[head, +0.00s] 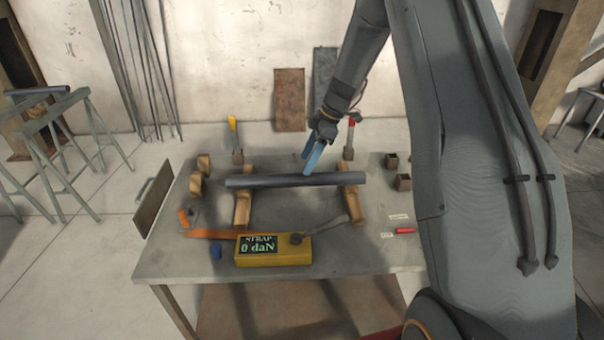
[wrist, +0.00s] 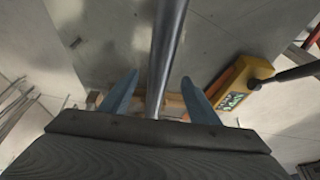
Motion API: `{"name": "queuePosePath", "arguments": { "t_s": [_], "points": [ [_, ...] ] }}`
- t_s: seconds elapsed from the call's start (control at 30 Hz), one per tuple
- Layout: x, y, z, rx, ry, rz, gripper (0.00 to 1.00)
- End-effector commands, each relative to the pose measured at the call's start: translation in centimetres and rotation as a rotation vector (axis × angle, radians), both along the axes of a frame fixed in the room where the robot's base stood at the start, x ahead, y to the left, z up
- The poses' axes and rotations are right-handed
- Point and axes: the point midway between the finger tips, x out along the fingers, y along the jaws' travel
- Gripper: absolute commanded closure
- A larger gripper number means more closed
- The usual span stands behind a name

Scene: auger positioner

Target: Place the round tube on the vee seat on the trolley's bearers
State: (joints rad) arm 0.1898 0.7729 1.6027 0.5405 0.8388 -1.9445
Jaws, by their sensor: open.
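The round tube (head: 270,181) is a long dark grey metal bar. In the head view it lies level, left to right, across two wooden bearers on the trolley (head: 160,262). The left bearer is a wooden block (head: 242,210) and the right one is similar (head: 357,207). I cannot make out a vee notch under the tube. In the wrist view the tube (wrist: 166,50) runs between the two spread fingers (wrist: 160,78), with a gap on each side.
A yellow strap gauge (head: 273,250) reading 0 daN stands in front, with an orange strap (head: 208,234) and a dark lever. Yellow and red-handled uprights stand behind the tube.

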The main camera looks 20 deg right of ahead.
Motion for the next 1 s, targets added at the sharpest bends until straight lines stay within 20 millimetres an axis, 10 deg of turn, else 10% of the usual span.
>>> {"name": "queuePosePath", "arguments": {
  "t_s": [0.47, 1.0],
  "points": [
    [-1.6, -1.4, 4.7, -0.015, 0.029, -0.05, 0.44],
    [-22.7, 2.3, 6.0, -0.225, 0.274, -0.944, 0.44]
  ]
}}
